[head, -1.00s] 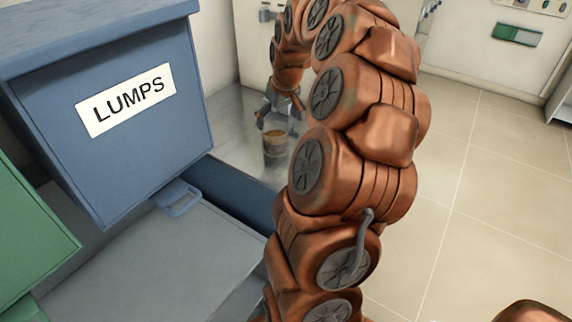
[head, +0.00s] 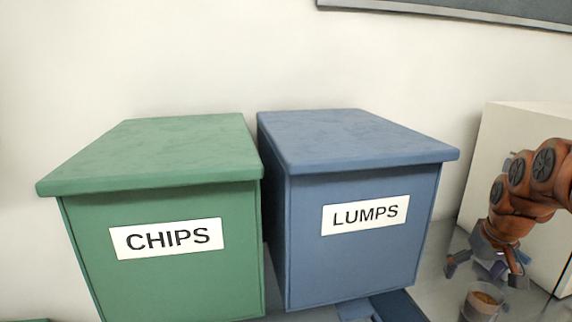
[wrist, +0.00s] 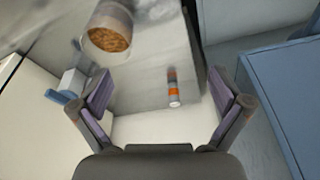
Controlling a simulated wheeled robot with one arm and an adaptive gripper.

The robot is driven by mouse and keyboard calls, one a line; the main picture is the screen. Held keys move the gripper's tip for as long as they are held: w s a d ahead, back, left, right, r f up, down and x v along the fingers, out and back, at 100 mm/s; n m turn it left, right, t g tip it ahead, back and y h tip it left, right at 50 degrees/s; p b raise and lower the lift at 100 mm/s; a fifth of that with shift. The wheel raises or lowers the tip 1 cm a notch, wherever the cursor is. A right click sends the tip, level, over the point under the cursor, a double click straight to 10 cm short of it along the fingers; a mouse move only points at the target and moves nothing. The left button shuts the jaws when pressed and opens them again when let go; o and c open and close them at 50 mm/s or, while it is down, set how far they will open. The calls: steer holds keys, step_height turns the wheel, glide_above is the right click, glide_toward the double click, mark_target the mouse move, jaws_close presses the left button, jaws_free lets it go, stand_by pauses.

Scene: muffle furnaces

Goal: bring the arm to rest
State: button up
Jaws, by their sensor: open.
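My gripper (head: 487,268) hangs from the copper-coloured arm at the right of the head view, fingers pointing down and spread apart. In the wrist view my gripper (wrist: 162,98) is open, with nothing held between its fingers. A cup with orange-brown contents (head: 483,302) stands on the grey worktop below the gripper. The cup also shows in the wrist view (wrist: 108,36), beyond the left finger. A small cylinder with orange bands (wrist: 173,88) shows between the fingers in the wrist view, clear of both. Most of my arm is outside the head view.
A blue LUMPS bin (head: 352,240) and a green CHIPS bin (head: 170,265) stand side by side, left of the arm. A cream cabinet (head: 505,160) stands close behind the gripper. A dark-framed panel (head: 450,12) is on the wall above. A blue surface (wrist: 290,90) shows at the wrist view's right.

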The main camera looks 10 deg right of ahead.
steer(key=s+a+r+n+g+p, duration=0.15)
steer(key=s+a, duration=0.25)
steer(key=a, duration=0.6)
steer(key=s+a+r+n+g+p, duration=0.1)
steer(key=s+a+p, duration=0.25)
steer(key=a, duration=0.65)
steer(key=s+a+f+g+p, duration=0.1)
steer(key=s+a, duration=0.3)
steer(key=s, duration=0.4)
steer(key=s+a+f+g+p, duration=0.1)
steer(key=s+a, duration=0.3)
steer(key=s, duration=0.3)
steer(key=shift+s+f, duration=0.15)
steer(key=shift+s, duration=0.25)
